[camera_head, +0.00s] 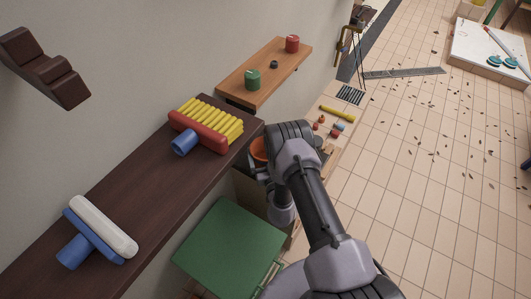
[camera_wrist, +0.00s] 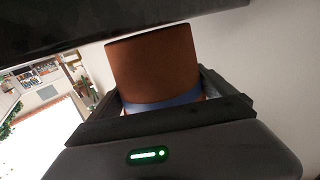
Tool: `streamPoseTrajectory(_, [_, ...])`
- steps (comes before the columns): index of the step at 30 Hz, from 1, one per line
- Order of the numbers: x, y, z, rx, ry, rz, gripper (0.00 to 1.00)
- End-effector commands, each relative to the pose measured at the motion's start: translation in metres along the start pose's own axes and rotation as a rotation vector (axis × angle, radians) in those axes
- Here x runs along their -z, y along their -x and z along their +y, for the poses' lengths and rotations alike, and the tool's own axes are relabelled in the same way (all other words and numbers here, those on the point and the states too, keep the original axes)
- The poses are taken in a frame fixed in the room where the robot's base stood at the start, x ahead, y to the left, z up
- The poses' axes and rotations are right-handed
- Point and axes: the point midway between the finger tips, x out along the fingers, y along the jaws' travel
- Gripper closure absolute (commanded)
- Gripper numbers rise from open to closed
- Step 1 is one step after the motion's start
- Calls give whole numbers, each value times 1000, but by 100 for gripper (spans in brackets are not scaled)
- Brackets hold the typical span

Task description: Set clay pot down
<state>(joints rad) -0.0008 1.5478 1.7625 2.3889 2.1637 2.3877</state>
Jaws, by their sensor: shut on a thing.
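The clay pot (camera_head: 258,148) is orange and shows in the head view as a small patch just past the dark shelf's right end, mostly hidden by my wrist. In the wrist view the clay pot (camera_wrist: 153,62) is large and brown-orange, with a blue band near its lower end. My gripper (camera_wrist: 162,96) is shut on it, with a dark finger on each side. In the head view my gripper (camera_head: 262,172) is largely hidden behind my arm. What lies directly under the pot cannot be seen.
A lighter wooden shelf (camera_head: 235,92) holds a green jar (camera_head: 253,80) and a red jar (camera_head: 292,44). A green stool (camera_head: 225,250) stands below. A dark edge (camera_wrist: 60,25) crosses close above the pot.

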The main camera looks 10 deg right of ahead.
Motion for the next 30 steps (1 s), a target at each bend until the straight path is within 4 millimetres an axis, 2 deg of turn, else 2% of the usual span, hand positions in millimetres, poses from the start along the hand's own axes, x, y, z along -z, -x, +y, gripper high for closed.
streamPoseTrajectory(2, [-4, 0, 0, 0, 0, 0, 60])
streamPoseTrajectory(3, [-4, 0, 0, 0, 0, 0, 2])
streamPoseTrajectory(13, [4, 0, 0, 0, 0, 0, 0])
streamPoseTrajectory(17, [2, 22, 0, 1, 0, -4, 0])
streamPoseTrajectory(26, [4, 93, 0, 0, -2, -7, 0])
streamPoseTrajectory(30, [7, 110, 0, 2, -1, -1, 0])
